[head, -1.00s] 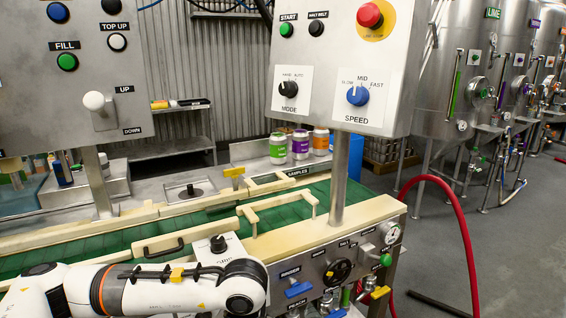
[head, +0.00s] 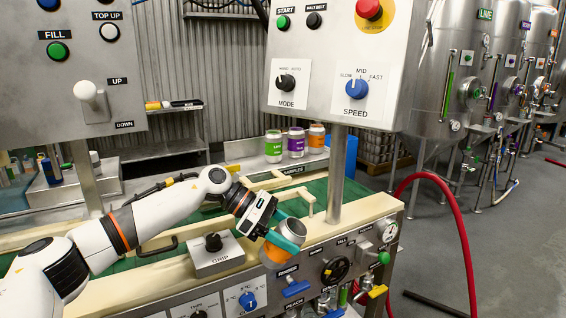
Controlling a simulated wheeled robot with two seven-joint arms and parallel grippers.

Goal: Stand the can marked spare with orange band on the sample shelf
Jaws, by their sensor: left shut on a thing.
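My left gripper (head: 287,229), with teal fingers, is shut on a can with an orange band (head: 273,254). The can is held tilted in front of the machine's front panel; its marking cannot be read, and the fingers hide its upper part. The sample shelf (head: 242,168), labelled SAMPLES, lies behind the green conveyor. A green can (head: 273,148), a purple can (head: 296,143) and another orange-banded can (head: 316,139) stand upright in a row on it. My right gripper is not in view.
Cream guide rails (head: 240,213) edge the green conveyor (head: 320,190). A GRIP knob box (head: 214,252) sits under my left arm. A red hose (head: 455,205) loops at the right.

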